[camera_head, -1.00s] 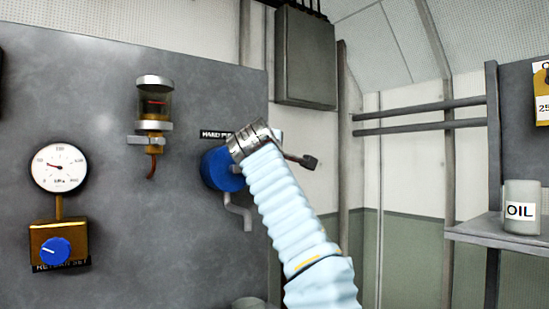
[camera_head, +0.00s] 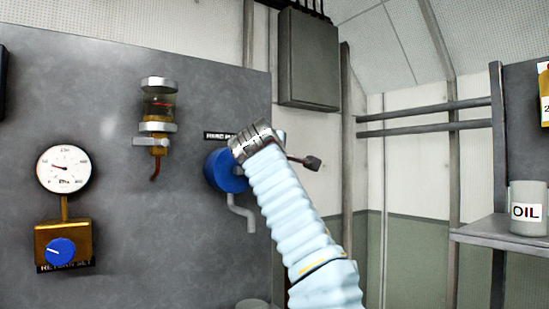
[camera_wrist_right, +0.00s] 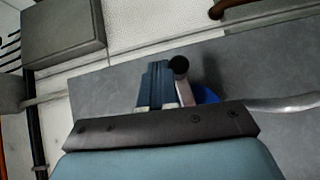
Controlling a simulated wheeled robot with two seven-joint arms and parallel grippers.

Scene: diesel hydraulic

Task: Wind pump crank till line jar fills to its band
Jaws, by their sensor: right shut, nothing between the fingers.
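The line jar (camera_head: 159,107) is a glass cylinder with metal caps on the grey panel, with a red band (camera_head: 163,104) across it. The liquid level in it is too dim to read. The blue hand pump (camera_head: 224,171) sits lower right, partly covered by my right arm's cuff. A dark crank knob (camera_head: 311,163) on a rod sticks out to the right of the cuff. In the right wrist view, my right gripper (camera_wrist_right: 156,83) is shut and empty beside a black knob (camera_wrist_right: 179,65); contact is unclear. The blue pump (camera_wrist_right: 207,95) shows behind. My left gripper is out of view.
A round gauge (camera_head: 64,168) and a brass unit with a blue dial (camera_head: 60,251) are left on the panel. A grey box (camera_head: 309,60) hangs at upper right. An oil can (camera_head: 527,208) stands on a shelf (camera_head: 487,232) at far right.

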